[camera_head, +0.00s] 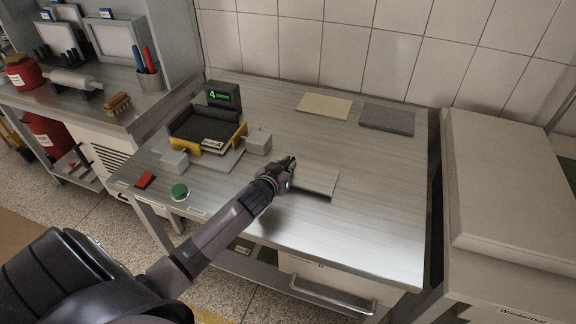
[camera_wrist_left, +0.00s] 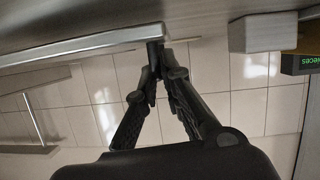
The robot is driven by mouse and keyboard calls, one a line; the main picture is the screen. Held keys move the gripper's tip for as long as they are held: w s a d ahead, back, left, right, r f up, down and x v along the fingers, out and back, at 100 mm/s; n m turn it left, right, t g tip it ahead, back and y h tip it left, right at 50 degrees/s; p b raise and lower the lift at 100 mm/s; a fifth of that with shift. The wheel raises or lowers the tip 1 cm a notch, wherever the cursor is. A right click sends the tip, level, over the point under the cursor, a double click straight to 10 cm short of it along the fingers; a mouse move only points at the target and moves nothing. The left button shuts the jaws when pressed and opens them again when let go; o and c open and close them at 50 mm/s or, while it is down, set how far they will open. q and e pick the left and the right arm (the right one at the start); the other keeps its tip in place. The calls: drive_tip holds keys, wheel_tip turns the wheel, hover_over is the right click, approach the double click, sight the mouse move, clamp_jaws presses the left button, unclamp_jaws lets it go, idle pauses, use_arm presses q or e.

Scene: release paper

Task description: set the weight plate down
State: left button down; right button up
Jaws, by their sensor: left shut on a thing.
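The weight plate (camera_head: 317,182) is a flat, light grey rectangular slab over the middle of the metal table (camera_head: 350,235). My left gripper (camera_head: 290,175) is shut on the plate's left end. A dark shadow shows below the plate's front edge, and it lies low and nearly level, close to the tabletop; I cannot tell whether it touches. In the left wrist view, the plate (camera_wrist_left: 85,46) extends left from my closed fingertips (camera_wrist_left: 156,45), with the table surface close along it. My right gripper is not in view.
A black tray with yellow corners (camera_head: 207,130) stands at the left between grey blocks (camera_head: 258,141), with a small green-lit display (camera_head: 223,95) behind. A beige sheet (camera_head: 324,105) and dark pad (camera_head: 387,118) lie behind.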

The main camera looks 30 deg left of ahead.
use_arm(q)
drive_tip(key=shift+r, duration=0.25)
drive_tip(key=shift+f, duration=0.35)
drive_tip(key=shift+f+b, duration=0.25)
drive_tip(key=shift+b, duration=0.1)
drive_tip(key=c, duration=2.2)
unclamp_jaws()
drive_tip(key=shift+f, duration=0.2)
drive_tip(key=o, duration=0.5)
drive_tip(key=shift+r, duration=0.15)
drive_tip(key=shift+s+d+r+p, duration=0.1)
drive_tip(key=shift+s+r+p, duration=0.1)
drive_tip(key=shift+r+p, duration=0.35)
drive_tip(key=b+v, duration=0.1)
drive_tip(key=v, duration=1)
drive_tip(key=shift+s+r, duration=0.15)
drive_tip(key=shift+s, duration=0.2)
